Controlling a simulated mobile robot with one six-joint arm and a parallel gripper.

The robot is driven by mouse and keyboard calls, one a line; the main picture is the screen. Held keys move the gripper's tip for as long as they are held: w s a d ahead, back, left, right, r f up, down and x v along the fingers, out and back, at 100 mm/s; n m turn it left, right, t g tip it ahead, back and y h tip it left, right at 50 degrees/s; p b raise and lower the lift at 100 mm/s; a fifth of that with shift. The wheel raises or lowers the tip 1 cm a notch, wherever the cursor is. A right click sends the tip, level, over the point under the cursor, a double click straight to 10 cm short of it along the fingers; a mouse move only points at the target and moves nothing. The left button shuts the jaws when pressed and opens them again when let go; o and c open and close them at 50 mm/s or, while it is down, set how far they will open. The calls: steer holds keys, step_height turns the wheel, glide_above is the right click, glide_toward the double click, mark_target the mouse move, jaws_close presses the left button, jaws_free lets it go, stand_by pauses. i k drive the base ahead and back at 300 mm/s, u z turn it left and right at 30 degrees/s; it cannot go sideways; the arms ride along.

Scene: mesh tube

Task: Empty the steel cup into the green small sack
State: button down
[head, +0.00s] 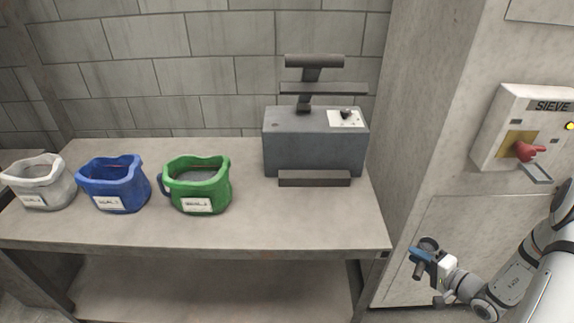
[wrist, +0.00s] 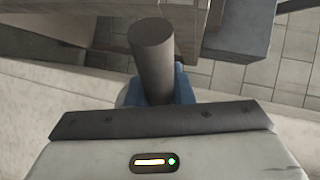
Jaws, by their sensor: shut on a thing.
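My gripper (head: 422,254) is at the lower right in the head view, in front of the pillar and right of the bench. Its blue fingers are shut on the steel cup (head: 429,242), a small dark grey round thing. In the wrist view a grey cylinder, seemingly part of the cup (wrist: 152,55), stands between the blue fingers (wrist: 182,86). The cup's contents cannot be made out. The green small sack (head: 205,187) stands open on the bench, with a white label and something grey inside. It is well to the left of my gripper.
A blue sack (head: 113,186) and a white sack (head: 38,184) stand left of the green one on the bench (head: 290,225). A grey machine (head: 312,142) stands at the bench's right end. A sieve switch box (head: 520,135) with a red handle is on the pillar.

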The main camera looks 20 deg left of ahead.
mark_target(199, 185)
steer(key=k, duration=1.7)
steer(key=z, duration=2.2)
steer(key=i, duration=0.1)
steer(key=u, duration=3.75)
steer(key=i, duration=1)
steer(key=z, duration=0.05)
